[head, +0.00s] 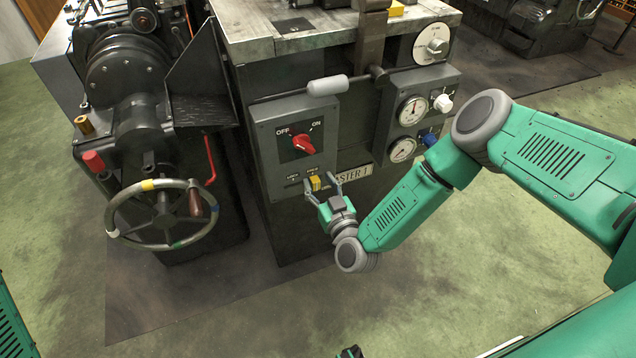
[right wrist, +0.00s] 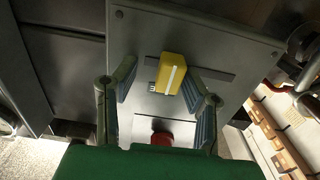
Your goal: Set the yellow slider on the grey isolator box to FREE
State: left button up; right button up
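The grey isolator box (head: 264,130) is on the front of the machine cabinet, with a red knob (head: 303,144) between OFF and ON marks. Below the knob, the yellow slider (head: 314,183) stands out from the lower panel; the small labels there are too blurred to read surely. My right gripper (head: 322,183) is open at the slider. In the right wrist view, the yellow slider (right wrist: 170,73) shows between the spread fingers of the right gripper (right wrist: 160,90), with gaps on both sides. I cannot tell whether the fingertips reach its depth.
A grey-handled lever (head: 327,85) crosses above the box. Gauges (head: 411,111) and a blue knob (head: 429,138) are to the right, near my right arm. A handwheel (head: 160,215) is at the left. The floor in front is clear.

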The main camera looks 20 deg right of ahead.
jog(key=s, duration=1.2)
jog(key=shift+d, duration=0.2)
jog(key=shift+f, duration=0.1)
